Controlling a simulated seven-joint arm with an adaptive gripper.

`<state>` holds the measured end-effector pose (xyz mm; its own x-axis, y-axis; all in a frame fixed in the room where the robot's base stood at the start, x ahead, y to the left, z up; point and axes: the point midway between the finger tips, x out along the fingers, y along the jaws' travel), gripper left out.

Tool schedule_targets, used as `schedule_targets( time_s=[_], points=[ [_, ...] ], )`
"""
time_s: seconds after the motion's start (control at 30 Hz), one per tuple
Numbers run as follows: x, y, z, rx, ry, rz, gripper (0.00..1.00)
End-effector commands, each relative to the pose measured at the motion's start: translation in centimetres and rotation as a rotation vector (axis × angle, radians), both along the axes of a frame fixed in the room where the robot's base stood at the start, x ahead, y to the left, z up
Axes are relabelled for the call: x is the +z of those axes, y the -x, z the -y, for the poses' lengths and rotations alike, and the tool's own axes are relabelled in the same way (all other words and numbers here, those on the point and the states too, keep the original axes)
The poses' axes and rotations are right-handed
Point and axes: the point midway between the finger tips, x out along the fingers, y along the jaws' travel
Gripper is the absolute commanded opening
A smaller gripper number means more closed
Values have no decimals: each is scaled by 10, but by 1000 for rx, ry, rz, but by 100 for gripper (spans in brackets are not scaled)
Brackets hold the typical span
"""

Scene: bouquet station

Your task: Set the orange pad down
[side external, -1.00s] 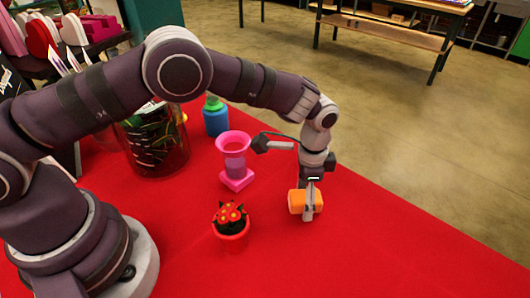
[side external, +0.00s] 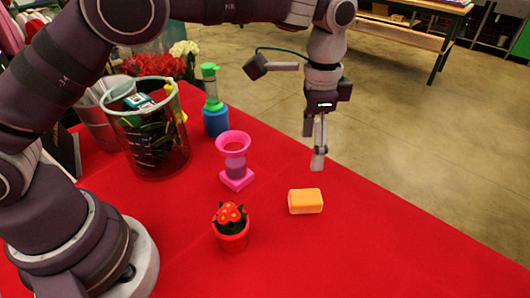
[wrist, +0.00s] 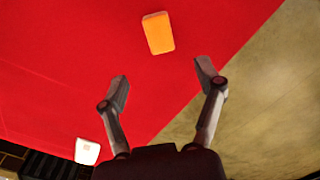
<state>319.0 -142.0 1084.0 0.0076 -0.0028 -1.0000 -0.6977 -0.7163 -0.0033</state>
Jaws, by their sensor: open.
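The orange pad (side external: 305,201) lies flat on the red tabletop, right of the potted flower. It also shows in the wrist view (wrist: 158,33), beyond my fingertips and apart from them. My gripper (side external: 317,155) is raised above and behind the pad, with nothing in it. In the wrist view my gripper (wrist: 162,75) has its two fingers spread wide, with bare red cloth between them.
A pink hourglass-shaped holder (side external: 235,165), a small pot with a red flower (side external: 231,228), a blue and green bottle (side external: 214,110) and a dark glass bin (side external: 155,145) stand left of the pad. A white object (wrist: 87,151) shows in the wrist view. The table's front right is clear.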

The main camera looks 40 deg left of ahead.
Motion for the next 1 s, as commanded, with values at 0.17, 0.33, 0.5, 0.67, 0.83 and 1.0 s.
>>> schedule_targets(
  time_s=[0.17,0.33,0.5,0.67,0.83,1.0],
  points=[
    [52,13,-38,159,41,96,69],
    [95,58,-89,388,97,233,69],
    [100,117,-126,611,152,369,69],
    [85,148,-140,732,183,444,69],
    [80,155,-142,761,191,460,69],
    [80,155,-142,758,190,459,69]
  ],
)
